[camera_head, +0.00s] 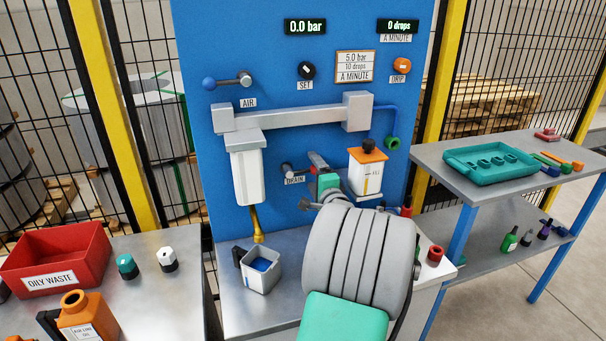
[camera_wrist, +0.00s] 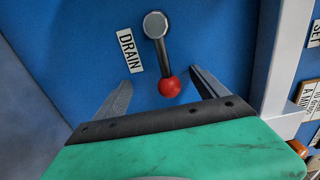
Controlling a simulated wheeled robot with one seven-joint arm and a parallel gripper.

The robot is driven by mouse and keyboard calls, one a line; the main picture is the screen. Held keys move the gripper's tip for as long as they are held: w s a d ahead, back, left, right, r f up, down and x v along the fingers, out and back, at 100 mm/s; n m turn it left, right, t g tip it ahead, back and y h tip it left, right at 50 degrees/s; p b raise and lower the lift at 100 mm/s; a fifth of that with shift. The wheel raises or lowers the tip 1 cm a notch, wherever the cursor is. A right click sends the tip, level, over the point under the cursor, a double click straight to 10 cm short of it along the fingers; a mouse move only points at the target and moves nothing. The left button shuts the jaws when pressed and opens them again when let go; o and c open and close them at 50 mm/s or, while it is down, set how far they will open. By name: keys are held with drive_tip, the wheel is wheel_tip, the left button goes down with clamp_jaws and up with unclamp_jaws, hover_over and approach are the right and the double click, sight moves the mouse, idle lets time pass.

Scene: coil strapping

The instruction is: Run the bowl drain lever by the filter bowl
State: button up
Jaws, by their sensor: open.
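The drain lever is a dark rod on a grey round pivot (camera_head: 288,168) beside the DRAIN label (camera_head: 294,181). In the wrist view its rod (camera_wrist: 161,54) ends in a red ball (camera_wrist: 169,87). My gripper (camera_wrist: 162,80) is open, one finger on each side of the ball, and neither finger visibly touches it. In the head view my gripper (camera_head: 314,182) is just right of the pivot and hides part of the lever. The white filter bowl (camera_head: 248,178) hangs to the left, with a brass drain spout (camera_head: 256,224) below it.
A grey cup (camera_head: 263,270) with blue inside stands under the spout. The white lubricator (camera_head: 366,179) with an orange top is close to the right of my gripper. The grey manifold bar (camera_head: 290,118) runs above. Displays read 0.0 bar (camera_head: 305,27) and 0 drops (camera_head: 398,26).

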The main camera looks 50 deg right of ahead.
drive_tip(key=shift+o, duration=0.6)
drive_tip(key=shift+r, duration=0.1)
drive_tip(key=b+v, duration=0.1)
drive_tip(key=v, duration=0.5)
